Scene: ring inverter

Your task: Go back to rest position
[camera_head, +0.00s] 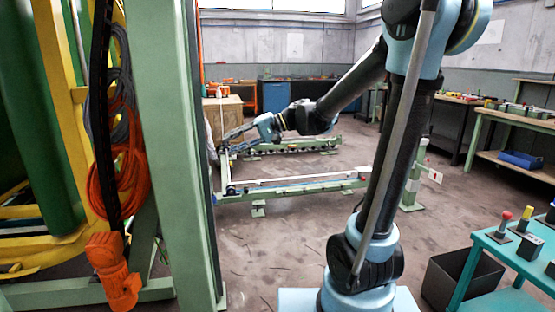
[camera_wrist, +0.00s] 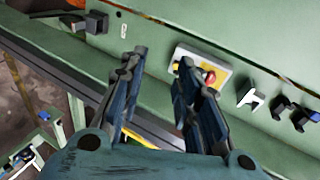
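My gripper (camera_wrist: 161,58) is open and empty in the wrist view, its two dark blue fingers apart in front of a green panel (camera_wrist: 250,35). A pale yellow box with a red button (camera_wrist: 208,77) is on this panel, just beyond the right finger and partly hidden by it. In the head view my arm reaches away to the left and my gripper (camera_head: 238,133) is close to the green post. Its fingers are too small there to make out, and I cannot tell if it touches anything.
A large green post (camera_head: 157,120) with orange cables (camera_head: 103,182) stands at left. Low green rail frames (camera_head: 295,190) lie beyond my arm. At right are a teal table (camera_head: 525,255), a dark bin (camera_head: 450,278) and a workbench (camera_head: 515,120). Black fittings (camera_wrist: 280,108) stick out from the panel.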

